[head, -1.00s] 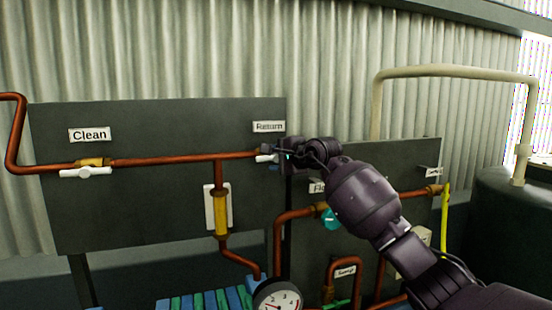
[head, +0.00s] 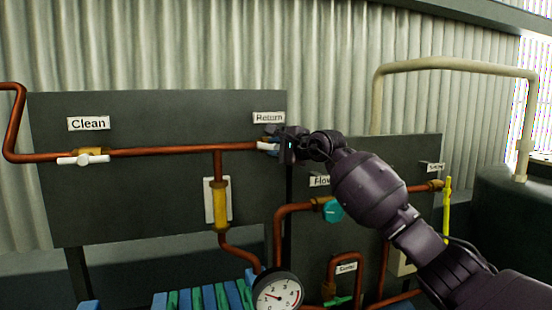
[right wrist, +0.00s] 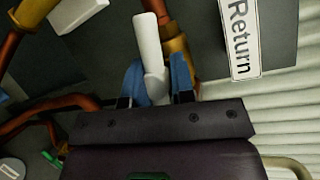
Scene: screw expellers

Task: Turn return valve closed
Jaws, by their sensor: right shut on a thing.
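The return valve has a white lever handle (right wrist: 149,45) on a brass body (right wrist: 175,38), beside the "Return" label (right wrist: 240,35). In the head view the label (head: 268,118) is at the board's right edge, with the white handle (head: 266,146) just below it, mostly hidden. My right gripper (right wrist: 158,85) is shut on the handle, with its blue fingers on either side of it. In the head view my right gripper (head: 277,145) is at the right end of the copper pipe and covers most of the valve. My left gripper is not in view.
The clean valve (head: 86,157) sits at the left of the dark board (head: 140,210). A pressure gauge (head: 277,294) is low in the middle. A teal flow knob (head: 333,211) and a yellow lever (head: 446,210) are near my right arm.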

